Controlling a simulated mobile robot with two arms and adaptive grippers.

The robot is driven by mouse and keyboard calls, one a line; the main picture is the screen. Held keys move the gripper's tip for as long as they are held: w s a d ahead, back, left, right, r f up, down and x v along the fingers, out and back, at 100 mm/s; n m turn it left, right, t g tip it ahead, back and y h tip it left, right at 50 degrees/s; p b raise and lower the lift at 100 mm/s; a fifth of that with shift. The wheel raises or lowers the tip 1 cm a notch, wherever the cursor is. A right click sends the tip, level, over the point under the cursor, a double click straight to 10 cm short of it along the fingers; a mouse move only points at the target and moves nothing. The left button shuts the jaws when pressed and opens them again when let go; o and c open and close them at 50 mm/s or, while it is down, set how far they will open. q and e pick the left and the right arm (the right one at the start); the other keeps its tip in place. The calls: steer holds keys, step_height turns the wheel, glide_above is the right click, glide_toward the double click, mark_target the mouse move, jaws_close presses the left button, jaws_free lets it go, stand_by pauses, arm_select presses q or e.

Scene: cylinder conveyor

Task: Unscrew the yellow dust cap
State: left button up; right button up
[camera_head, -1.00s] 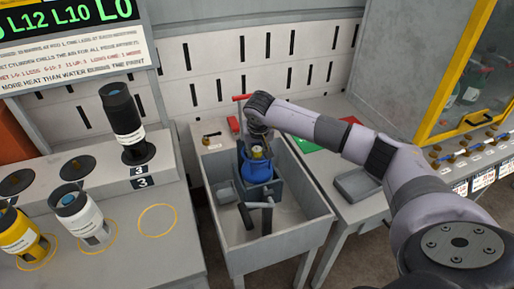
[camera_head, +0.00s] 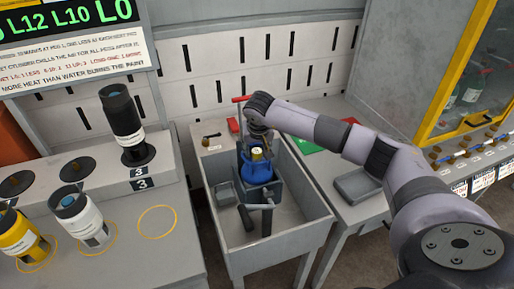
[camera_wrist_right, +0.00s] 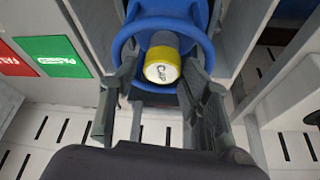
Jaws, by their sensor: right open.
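The yellow dust cap (camera_head: 257,153) sits on top of a blue cylinder (camera_head: 257,173) that stands in a grey sink-like basin (camera_head: 300,205). In the right wrist view the cap (camera_wrist_right: 162,68) shows its round face with lettering, on a grey neck inside the blue collar (camera_wrist_right: 180,22). My right gripper (camera_wrist_right: 158,76) is open, with one finger on each side of the cap. Gaps show between the fingers and the cap. In the head view my right gripper (camera_head: 254,140) reaches in from behind the cylinder. My left gripper is in neither view.
A dark clamp-like holder surrounds the cylinder's lower part. A red-handled bar (camera_head: 242,99) rises behind it. A grey tray (camera_head: 360,185) lies on the right table beside green (camera_head: 310,144) and red pads. Black, white and yellow cylinders stand on the left bench.

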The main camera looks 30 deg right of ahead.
step_height(320, 180, up, 2)
steer(key=shift+a+r+p, duration=0.1)
steer(key=shift+r+p, duration=0.1)
steer(key=shift+p, duration=0.4)
steer(key=shift+f, duration=0.1)
steer(key=shift+f+b, duration=0.1)
steer(key=shift+b, duration=0.2)
steer(key=shift+s+f+b, duration=0.1)
steer(key=shift+f+b, duration=0.8)
steer(key=shift+f, duration=0.2)
steer(key=shift+f, duration=0.15)
steer(key=shift+c, duration=0.2)
steer(key=shift+r, duration=0.2)
jaws_close()
